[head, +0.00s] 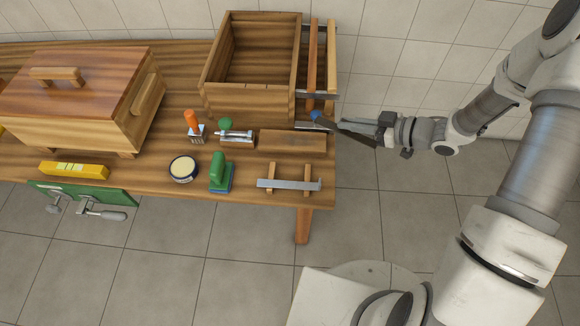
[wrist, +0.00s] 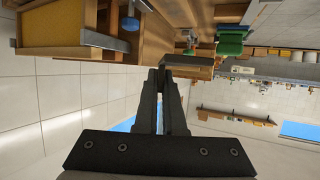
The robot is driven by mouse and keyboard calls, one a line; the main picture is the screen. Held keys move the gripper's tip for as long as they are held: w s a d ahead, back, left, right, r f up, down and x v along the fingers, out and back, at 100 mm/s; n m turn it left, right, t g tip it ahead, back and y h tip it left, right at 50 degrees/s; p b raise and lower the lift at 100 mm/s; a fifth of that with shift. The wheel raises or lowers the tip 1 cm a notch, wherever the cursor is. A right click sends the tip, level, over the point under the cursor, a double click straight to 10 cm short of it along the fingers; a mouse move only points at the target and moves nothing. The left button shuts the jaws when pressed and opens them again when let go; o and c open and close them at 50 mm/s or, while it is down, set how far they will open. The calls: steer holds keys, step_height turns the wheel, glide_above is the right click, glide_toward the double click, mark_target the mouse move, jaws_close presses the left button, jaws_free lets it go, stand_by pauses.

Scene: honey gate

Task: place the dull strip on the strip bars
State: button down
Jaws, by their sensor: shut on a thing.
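A grey metal strip (head: 290,184) lies across two short wooden strip bars (head: 271,172) at the table's front right. I cannot tell by its look whether it is the dull one. My gripper (head: 326,122) is at the table's right edge, behind and to the right of those bars and apart from them. Its dark fingers (wrist: 158,72) are close together in the wrist view. They seem shut on a thin pale grey strip-like piece (head: 304,125), mostly hidden, beside the wooden block (head: 292,142).
An open wooden box (head: 208,92) with side rails and a blue knob (wrist: 130,23) stands close behind my gripper. A green-handled brush (head: 218,172), round tin (head: 184,169), orange-handled tool (head: 192,121) and lidded wooden box (head: 65,105) are further left.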

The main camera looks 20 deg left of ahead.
steer(key=shift+s+a+f+n+g, duration=0.15)
steer(key=shift+s+f+n+g, duration=0.15)
steer(key=shift+s, duration=0.15)
steer(key=s+a+f+b, duration=0.1)
steer(key=s+a+f, duration=0.1)
steer(key=a, duration=0.1)
steer(key=s+a+f+b, duration=0.1)
steer(key=s+a+f, duration=0.1)
steer(key=a, duration=0.1)
steer(key=s+a+f+b, duration=0.2)
steer(key=a, duration=0.1)
steer(key=shift+s+f, duration=0.2)
steer(key=shift+f, duration=0.15)
steer(key=shift+a+f+b, duration=0.1)
steer(key=shift+f+b, duration=0.8)
steer(key=shift+f, duration=1.05)
steer(key=shift+f, duration=0.15)
steer(key=c, duration=1)
jaws_free()
